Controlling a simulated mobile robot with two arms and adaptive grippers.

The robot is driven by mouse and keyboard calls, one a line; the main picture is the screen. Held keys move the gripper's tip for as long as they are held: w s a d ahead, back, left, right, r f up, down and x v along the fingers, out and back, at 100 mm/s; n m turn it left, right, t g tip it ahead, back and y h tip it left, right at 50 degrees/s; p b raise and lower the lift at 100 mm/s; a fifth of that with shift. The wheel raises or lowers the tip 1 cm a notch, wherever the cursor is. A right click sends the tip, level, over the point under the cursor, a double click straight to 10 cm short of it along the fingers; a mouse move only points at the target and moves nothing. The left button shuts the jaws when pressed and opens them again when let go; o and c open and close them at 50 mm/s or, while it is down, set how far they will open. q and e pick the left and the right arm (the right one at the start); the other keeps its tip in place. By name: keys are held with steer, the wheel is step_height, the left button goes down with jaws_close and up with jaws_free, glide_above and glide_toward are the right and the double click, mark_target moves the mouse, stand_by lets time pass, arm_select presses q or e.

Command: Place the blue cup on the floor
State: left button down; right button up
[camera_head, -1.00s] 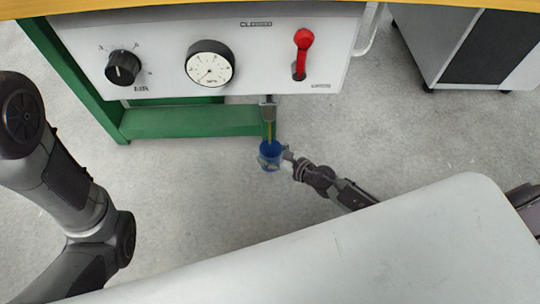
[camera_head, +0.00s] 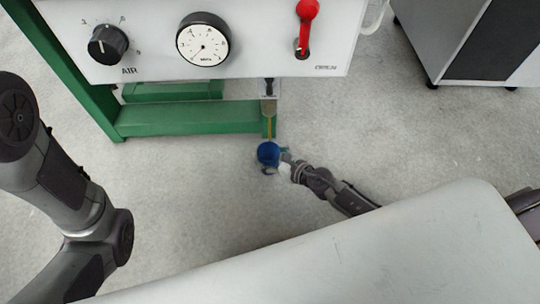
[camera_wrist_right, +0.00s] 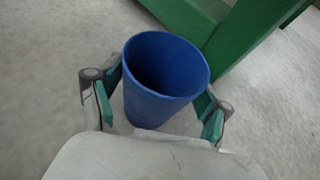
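The blue cup (camera_head: 268,153) is upright and looks empty inside its visible upper part.
A white machine panel with a black knob (camera_head: 108,44), a round gauge (camera_head: 203,40) and a red lever (camera_head: 306,25) stands behind. Its green frame (camera_head: 190,120) is close to the cup. A grey cabinet (camera_head: 470,45) stands back right. Floor between them is clear.

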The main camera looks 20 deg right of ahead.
steer(key=shift+o, duration=0.4)
steer(key=shift+r, duration=0.2)
steer(key=shift+s+d+r+p, duration=0.1)
steer(key=shift+s+r+p, duration=0.15)
steer(key=shift+p, duration=0.1)
steer(key=p+v, duration=0.1)
steer(key=v, duration=1)
steer(key=shift+s, duration=0.2)
